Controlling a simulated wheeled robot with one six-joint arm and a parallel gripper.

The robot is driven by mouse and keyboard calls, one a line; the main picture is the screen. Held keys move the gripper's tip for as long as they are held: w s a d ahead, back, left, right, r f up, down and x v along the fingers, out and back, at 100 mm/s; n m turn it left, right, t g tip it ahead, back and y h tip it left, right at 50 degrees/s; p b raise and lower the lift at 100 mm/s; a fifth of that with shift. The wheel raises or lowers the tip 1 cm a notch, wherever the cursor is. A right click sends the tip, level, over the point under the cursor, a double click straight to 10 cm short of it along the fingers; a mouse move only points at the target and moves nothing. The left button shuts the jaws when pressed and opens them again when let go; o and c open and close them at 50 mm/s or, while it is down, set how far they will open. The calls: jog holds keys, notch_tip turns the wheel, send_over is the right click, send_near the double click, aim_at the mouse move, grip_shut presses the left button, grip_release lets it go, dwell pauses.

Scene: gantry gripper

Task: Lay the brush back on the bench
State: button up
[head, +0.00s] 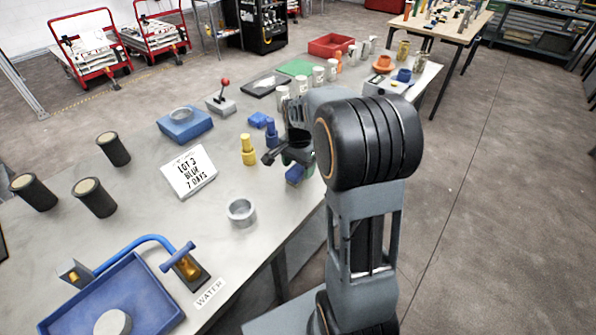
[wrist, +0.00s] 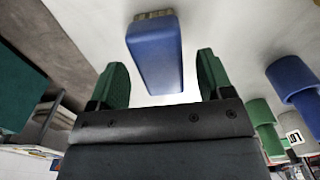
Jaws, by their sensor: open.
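The brush is a blue block with pale bristles at one end. In the wrist view the brush (wrist: 154,55) lies between my gripper's two green fingers, with a gap on each side. In the head view the brush (head: 294,174) shows as a small blue block just below my gripper (head: 288,157), near the bench's right edge. My gripper (wrist: 163,78) is open and not clamped on it. The brush appears to be at the pale bench (head: 215,265) top, but its underside is hidden, so contact is unclear.
A yellow peg (head: 248,152) and a blue peg (head: 271,134) stand close to my gripper. Several cups line the far bench. Bare bench surrounds the ring.

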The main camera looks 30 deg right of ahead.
aim_at(298, 169)
notch_tip(298, 169, up, 8)
jog(key=shift+r, duration=0.25)
jog(key=s+a+f+n+t, duration=0.1)
jog(key=s+a+n, duration=0.3)
jog(key=s+n, duration=0.2)
jog(key=s+a+f+n+t, duration=0.1)
jog(key=s+a+n, duration=0.4)
jog(key=s, duration=0.5)
jog(key=shift+a+n+t, duration=0.3)
jog(key=shift+n+t, duration=0.5)
jog(key=shift+n, duration=0.3)
jog(key=shift+r, duration=0.1)
jog(key=shift+c, duration=0.3)
